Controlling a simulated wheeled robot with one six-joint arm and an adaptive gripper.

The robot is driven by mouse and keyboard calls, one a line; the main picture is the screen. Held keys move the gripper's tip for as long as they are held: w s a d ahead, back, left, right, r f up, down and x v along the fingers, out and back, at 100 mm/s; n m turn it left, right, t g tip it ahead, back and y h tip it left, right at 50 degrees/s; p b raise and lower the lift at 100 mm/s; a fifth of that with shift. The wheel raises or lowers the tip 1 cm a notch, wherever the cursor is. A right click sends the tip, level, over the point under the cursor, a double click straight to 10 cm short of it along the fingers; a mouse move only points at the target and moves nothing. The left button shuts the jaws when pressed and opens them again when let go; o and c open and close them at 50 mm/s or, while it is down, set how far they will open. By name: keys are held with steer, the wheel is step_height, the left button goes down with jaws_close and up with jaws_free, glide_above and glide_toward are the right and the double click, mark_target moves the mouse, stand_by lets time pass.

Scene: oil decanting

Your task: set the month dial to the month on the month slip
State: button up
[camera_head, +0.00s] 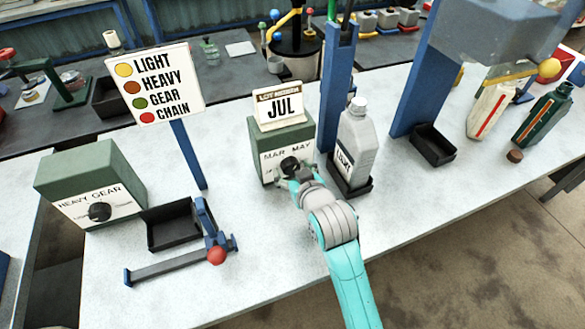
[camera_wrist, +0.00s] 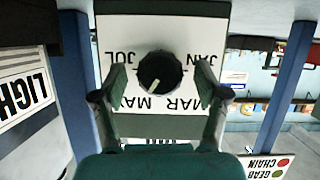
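The month dial is a round black knob (camera_wrist: 160,73) on the white face of a green box (camera_head: 262,140); it also shows in the head view (camera_head: 290,165). In the wrist view the face appears upside down, with JAN, MAR, MAY and JUL around the knob. The knob's pale mark points down and left there, roughly toward MAY. The month slip (camera_head: 281,110), on top of the box, reads JUL. My gripper (camera_wrist: 160,78) is open in front of the face, one finger on each side of the knob, with gaps to it. In the head view my gripper partly covers the dial's lower part.
A grey bottle (camera_head: 358,145) stands in a black tray close right of the box, beside a blue post (camera_head: 333,90). Left are a sign (camera_head: 154,84), another dial box (camera_head: 85,180), a black tray (camera_head: 172,222) and a red-knobbed lever (camera_head: 216,256).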

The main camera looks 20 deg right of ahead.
steer(key=c, duration=1)
steer(key=shift+m, duration=0.3)
steer(key=m+y, duration=0.2)
steer(key=m, duration=0.1)
steer(key=shift+d+m+y, duration=0.2)
steer(key=shift+m+y, duration=0.1)
steer(key=shift+y, duration=0.1)
steer(key=m+t+y, duration=0.1)
steer(key=m+y, duration=0.1)
steer(key=m, duration=0.2)
steer(key=shift+f+y, duration=0.1)
steer(key=shift+y, duration=0.2)
steer(key=o, duration=1.2)
steer(key=shift+c, duration=0.2)
